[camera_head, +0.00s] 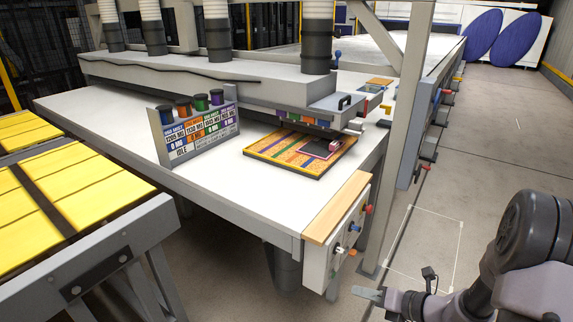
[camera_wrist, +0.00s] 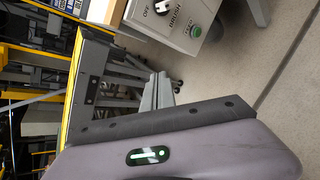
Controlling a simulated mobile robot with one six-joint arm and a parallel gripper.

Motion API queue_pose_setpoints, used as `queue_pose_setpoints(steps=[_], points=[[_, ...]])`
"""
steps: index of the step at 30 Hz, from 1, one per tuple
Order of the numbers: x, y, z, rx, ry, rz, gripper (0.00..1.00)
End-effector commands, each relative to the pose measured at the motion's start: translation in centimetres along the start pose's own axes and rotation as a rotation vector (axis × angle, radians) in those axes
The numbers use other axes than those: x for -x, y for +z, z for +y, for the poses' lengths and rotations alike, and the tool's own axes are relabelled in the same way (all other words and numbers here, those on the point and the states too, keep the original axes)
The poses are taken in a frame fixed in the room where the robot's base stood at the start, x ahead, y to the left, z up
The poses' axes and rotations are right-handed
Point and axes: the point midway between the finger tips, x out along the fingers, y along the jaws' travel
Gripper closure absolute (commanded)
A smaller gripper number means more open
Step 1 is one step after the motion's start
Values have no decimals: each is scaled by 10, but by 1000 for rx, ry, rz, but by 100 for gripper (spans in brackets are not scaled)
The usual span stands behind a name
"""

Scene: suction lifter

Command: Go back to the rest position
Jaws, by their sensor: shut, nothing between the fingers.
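My gripper (camera_head: 369,293) is low at the lower right of the head view, over the floor to the right of the white table's front corner. It is shut and empty. In the wrist view the gripper's fingers (camera_wrist: 157,92) point up past the grey gripper body. It stands apart from the control box (camera_head: 338,236) on the table's near end. That box has a wooden top and small coloured knobs, and it also shows in the wrist view (camera_wrist: 175,22) with a black-and-white switch and a green button.
The white table (camera_head: 110,112) carries a sign panel (camera_head: 198,127) with coloured knobs and a striped board (camera_head: 300,152). A grey post (camera_head: 402,130) stands beside the table. Yellow-topped benches (camera_head: 80,185) are at left. The floor (camera_head: 490,140) at right is open.

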Motion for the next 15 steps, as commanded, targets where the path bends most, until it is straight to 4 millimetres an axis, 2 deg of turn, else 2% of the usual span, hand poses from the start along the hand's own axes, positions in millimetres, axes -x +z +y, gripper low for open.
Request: queue_pose_setpoints(steps=[1,2,5,6,8,9,12,15], points=[[5,6,27,130,23,36,100],[8,7,46,224,40,67,100],[28,3,117,628,106,184,100],[40,-3,147,830,136,239,100],[63,-19,189,1168,180,329,100],[81,-31,212,1405,206,390,100],[127,-58,246,1965,242,534,100],[165,-72,258,2410,236,662,100]])
